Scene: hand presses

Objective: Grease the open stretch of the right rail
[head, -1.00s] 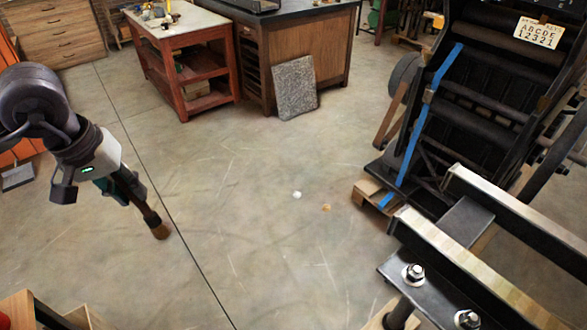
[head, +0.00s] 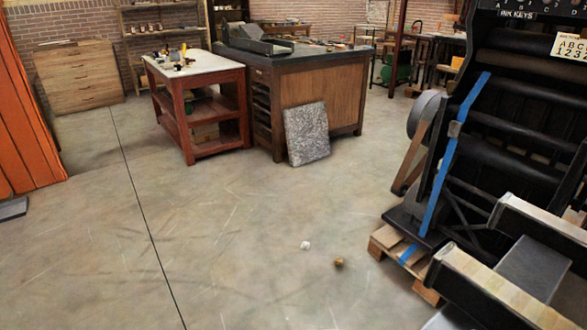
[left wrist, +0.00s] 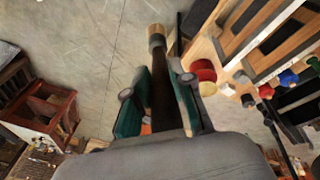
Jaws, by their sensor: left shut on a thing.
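Two parallel rails run in at the lower right of the head view. The nearer rail (head: 508,292) has a yellowish top; the farther rail (head: 548,224) looks paler and greyer. A dark flat plate (head: 535,270) lies between them, and the frame edge cuts both rails off. My left gripper (left wrist: 154,84) shows only in the left wrist view. It is shut on a dark-handled brush (left wrist: 160,95) with a tan tip (left wrist: 156,36), which appears over bare floor, apart from any rail. My right gripper is out of view.
The black press (head: 500,130) with blue tape stands at right on a wooden pallet (head: 385,243). A red bench (head: 215,118), a wooden cabinet (head: 315,95) and a leaning stone slab (head: 306,134) stand behind. A wooden rack (left wrist: 237,45) with coloured knobs is near my left gripper.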

